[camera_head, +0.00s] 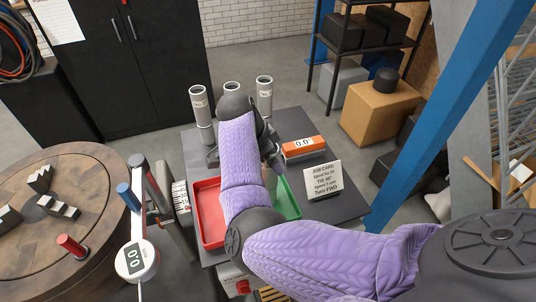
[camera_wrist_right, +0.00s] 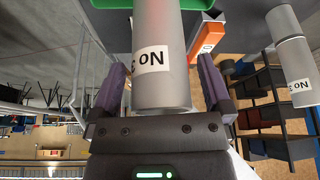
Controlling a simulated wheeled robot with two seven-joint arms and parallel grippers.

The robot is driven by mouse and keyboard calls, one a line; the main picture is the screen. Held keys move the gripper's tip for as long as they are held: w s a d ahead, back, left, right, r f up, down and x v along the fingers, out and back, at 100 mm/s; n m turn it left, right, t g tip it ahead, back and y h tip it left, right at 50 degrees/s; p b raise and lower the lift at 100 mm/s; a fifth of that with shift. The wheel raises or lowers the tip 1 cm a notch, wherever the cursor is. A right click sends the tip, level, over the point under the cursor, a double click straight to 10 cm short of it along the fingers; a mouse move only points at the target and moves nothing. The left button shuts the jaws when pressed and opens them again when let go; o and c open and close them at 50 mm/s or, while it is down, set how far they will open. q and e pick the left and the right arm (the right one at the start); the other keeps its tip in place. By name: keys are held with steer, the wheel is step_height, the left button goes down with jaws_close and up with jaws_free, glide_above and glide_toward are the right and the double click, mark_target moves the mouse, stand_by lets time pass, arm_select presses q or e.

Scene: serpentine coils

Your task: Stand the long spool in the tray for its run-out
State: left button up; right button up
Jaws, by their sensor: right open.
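Three grey spools with white labels stand at the back in the head view: a left one (camera_head: 203,122), a middle one (camera_head: 232,87) mostly hidden by my right arm, and a right one (camera_head: 264,92). I cannot tell for sure which is the long one. My right gripper (camera_wrist_right: 160,78) is open, with its fingers on both sides of a labelled grey spool (camera_wrist_right: 160,25); I see no clear contact. Another spool (camera_wrist_right: 291,55) stands to the right in the wrist view. A red tray (camera_head: 209,232) and a green tray (camera_head: 292,206) lie in front, partly covered by my right arm.
An orange readout block (camera_head: 304,147) shows 0.0. A job card (camera_head: 322,180) stands at the right of the dark table. A round wooden table (camera_head: 75,245) is at the left, with a white dial (camera_head: 136,261) beside it. A blue post (camera_head: 440,115) rises at the right.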

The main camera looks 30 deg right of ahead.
steer(key=p+v, duration=0.1)
steer(key=v, duration=1.1)
steer(key=shift+r, duration=0.2)
